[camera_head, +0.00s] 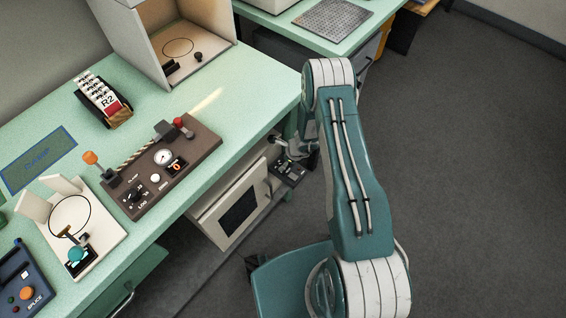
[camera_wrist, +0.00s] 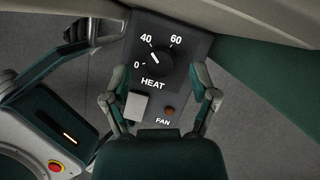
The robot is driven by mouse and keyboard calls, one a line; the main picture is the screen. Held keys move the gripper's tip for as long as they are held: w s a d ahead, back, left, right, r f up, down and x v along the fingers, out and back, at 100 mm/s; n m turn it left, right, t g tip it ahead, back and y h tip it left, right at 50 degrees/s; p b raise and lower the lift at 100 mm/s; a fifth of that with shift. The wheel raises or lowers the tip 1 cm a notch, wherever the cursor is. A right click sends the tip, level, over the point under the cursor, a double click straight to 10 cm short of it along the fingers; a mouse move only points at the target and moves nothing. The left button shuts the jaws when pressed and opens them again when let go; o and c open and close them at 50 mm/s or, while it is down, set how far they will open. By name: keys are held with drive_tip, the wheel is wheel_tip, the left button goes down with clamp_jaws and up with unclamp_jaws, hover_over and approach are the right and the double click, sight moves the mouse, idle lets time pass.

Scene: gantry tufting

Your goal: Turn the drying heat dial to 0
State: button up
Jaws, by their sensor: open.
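The heat dial (camera_wrist: 160,63) is a round black knob on a dark grey panel (camera_wrist: 187,112), marked 0, 40 and 60 and labelled HEAT. Its white pointer line aims up and left, between the 0 and 40 marks. My gripper (camera_wrist: 158,80) is open, with one finger on each side of the panel below the dial and nothing between them. Whether a finger touches the panel cannot be told. In the head view the panel (camera_head: 289,171) sits beside a white cabinet (camera_head: 213,219) under the bench, and my arm partly hides the gripper.
On the panel, a pale square switch (camera_wrist: 137,105) and a small brown FAN light or button (camera_wrist: 169,110) lie below the dial. The green bench (camera_head: 240,85) overhangs close to the panel. A brown clamp console (camera_head: 195,150) stands on it. Open floor lies to the right.

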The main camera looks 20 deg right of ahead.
drive_tip(key=shift+x, duration=0.8)
clamp_jaws()
drive_tip(key=shift+n, duration=0.3)
drive_tip(key=n+g, duration=0.1)
drive_tip(key=n, duration=0.2)
drive_tip(key=shift+w+y, duration=0.1)
drive_tip(key=shift+y, duration=0.2)
drive_tip(key=shift+n+g, duration=0.8)
drive_tip(key=shift+n, duration=1.2)
